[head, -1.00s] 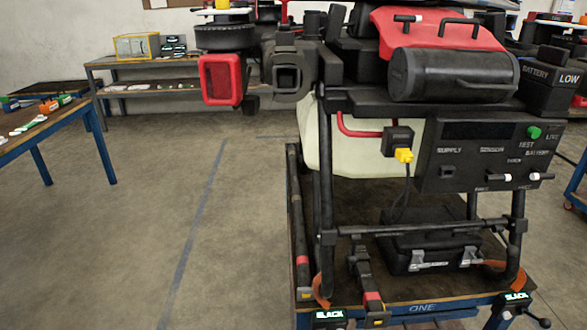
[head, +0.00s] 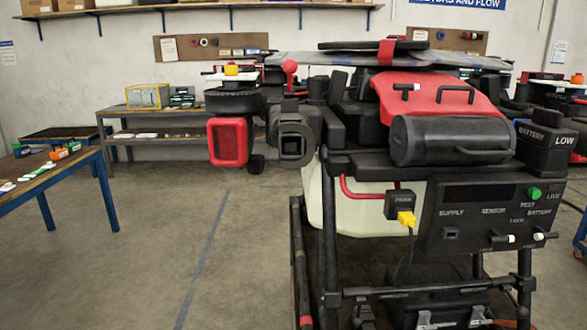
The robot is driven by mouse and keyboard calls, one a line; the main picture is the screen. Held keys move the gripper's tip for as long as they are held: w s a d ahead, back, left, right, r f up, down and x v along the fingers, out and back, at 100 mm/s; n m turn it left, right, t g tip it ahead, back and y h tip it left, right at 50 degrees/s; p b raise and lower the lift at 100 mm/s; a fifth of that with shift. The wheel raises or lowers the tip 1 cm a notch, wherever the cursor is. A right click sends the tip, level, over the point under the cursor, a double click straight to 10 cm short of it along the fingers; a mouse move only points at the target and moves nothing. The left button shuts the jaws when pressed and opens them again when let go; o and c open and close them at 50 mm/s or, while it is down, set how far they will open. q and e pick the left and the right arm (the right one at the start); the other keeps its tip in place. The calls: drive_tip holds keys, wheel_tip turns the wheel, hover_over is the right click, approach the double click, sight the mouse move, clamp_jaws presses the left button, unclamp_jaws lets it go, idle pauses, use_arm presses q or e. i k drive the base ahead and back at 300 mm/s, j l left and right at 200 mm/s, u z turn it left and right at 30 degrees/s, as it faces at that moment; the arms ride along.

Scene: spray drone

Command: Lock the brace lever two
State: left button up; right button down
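The spray drone stands on a frame at the right of the head view, with a red top cover (head: 425,92) and a black cylinder (head: 452,139) on its front. A lever with a red ball knob (head: 290,67) stands upright at the drone's left arm. A black square-ended tube (head: 294,146) and a red-framed block (head: 228,142) sit below it. I cannot read a "two" label on any lever, so I cannot tell which is brace lever two. Neither of my grippers is in view.
A control panel (head: 492,217) with a green button and a yellow plug (head: 406,218) are on the drone's front. A blue-legged table (head: 62,170) stands at left, and a shelf bench (head: 180,147) at the back wall. The floor between is clear.

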sight(521, 313)
drive_tip(key=z, duration=1.35)
